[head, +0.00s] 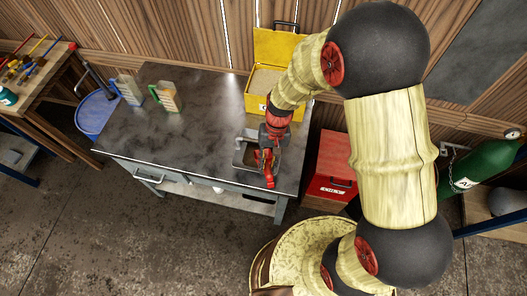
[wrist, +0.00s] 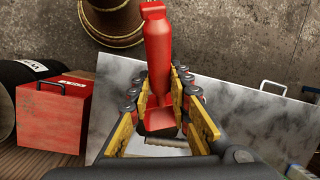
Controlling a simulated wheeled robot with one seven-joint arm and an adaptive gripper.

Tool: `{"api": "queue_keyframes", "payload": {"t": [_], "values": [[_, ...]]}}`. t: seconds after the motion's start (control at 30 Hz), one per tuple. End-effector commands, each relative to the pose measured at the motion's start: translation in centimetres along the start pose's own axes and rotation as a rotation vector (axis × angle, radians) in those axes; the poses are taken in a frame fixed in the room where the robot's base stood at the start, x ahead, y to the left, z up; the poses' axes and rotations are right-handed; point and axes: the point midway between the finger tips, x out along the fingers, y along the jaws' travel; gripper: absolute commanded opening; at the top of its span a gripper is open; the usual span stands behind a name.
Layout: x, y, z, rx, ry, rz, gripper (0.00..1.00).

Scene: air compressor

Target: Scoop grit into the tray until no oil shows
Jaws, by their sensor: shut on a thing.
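My gripper (head: 270,150) is over the front right part of the metal table and is shut on a red scoop (head: 267,168). In the wrist view the red scoop (wrist: 158,45) stands out between the yellow finger pads of my gripper (wrist: 160,92). A small grey tray (head: 237,158) sits on the table under and beside my gripper. The gripper and scoop hide part of it, and I cannot tell whether oil shows inside. An open yellow box (head: 258,107) holding pale tan grit (head: 266,80) stands at the table's back right, behind my gripper.
The metal table (head: 180,130) is clear in its middle. Two jugs (head: 166,97) (head: 127,88) stand at its back left, near a blue drum (head: 97,113). A red box (head: 332,170) stands right of the table, with a green cylinder (head: 485,165) farther right.

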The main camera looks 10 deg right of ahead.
Motion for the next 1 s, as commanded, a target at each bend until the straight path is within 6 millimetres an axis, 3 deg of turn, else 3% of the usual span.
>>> {"api": "queue_keyframes", "payload": {"t": [0.27,1.0], "values": [[0.7,0.2,0.6,-0.013,0.066,-0.004,0.00],[5.0,1.0,1.1,-0.078,0.427,-0.031,0.00]]}}
